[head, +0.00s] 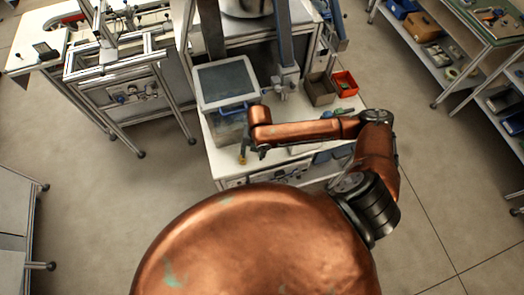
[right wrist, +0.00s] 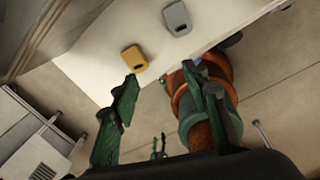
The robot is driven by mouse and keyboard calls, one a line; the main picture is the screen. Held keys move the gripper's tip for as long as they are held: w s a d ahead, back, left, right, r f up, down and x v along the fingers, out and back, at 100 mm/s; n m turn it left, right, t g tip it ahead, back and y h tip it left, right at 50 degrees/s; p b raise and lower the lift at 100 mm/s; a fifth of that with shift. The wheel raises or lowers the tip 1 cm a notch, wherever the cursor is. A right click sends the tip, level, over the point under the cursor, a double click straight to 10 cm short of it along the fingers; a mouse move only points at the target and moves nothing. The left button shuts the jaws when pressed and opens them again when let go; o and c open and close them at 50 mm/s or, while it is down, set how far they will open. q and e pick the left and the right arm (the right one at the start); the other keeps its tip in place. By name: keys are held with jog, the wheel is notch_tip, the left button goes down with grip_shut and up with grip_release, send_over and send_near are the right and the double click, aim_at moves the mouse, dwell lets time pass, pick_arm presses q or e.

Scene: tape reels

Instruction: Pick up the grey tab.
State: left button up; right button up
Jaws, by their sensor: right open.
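The grey tab (right wrist: 177,18) lies flat on the white bench top near its edge in the right wrist view, with a dark slot in it. A yellow tab (right wrist: 133,60) with a similar slot lies beside it, nearer to my fingers. My right gripper (right wrist: 160,88) is open and empty, its two green fingers apart. The grey tab is beyond the fingertips, not between them. In the head view my right gripper (head: 254,153) is over the front left of the bench, next to the yellow tab (head: 243,158). I cannot make out the grey tab there. My left gripper is not clearly visible.
The white bench (head: 222,160) carries a lidded box (head: 226,84) at its left, and a brown bin (head: 319,88) and red bin (head: 345,83) at its back right. A blue-grey post (head: 285,50) rises behind. Shelving (head: 450,65) stands at the right. The floor between is clear.

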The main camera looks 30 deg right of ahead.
jog(key=d, duration=0.1)
jog(key=w+d+n, duration=0.1)
jog(key=d, duration=0.1)
jog(key=d+r+n+h, duration=0.1)
jog(key=d, duration=0.1)
jog(key=shift+w+d+g, duration=0.1)
jog(key=shift+w+g, duration=0.05)
jog(key=shift+g, duration=0.15)
jog(key=shift+d+f, duration=0.15)
jog(key=shift+f, duration=0.85)
notch_tip(320, 180, down, 4)
jog(key=shift+w+f+p, duration=0.15)
jog(key=shift+p, duration=0.75)
jog(key=shift+f, duration=0.65)
jog(key=shift+c, duration=0.4)
jog(key=c, duration=0.7)
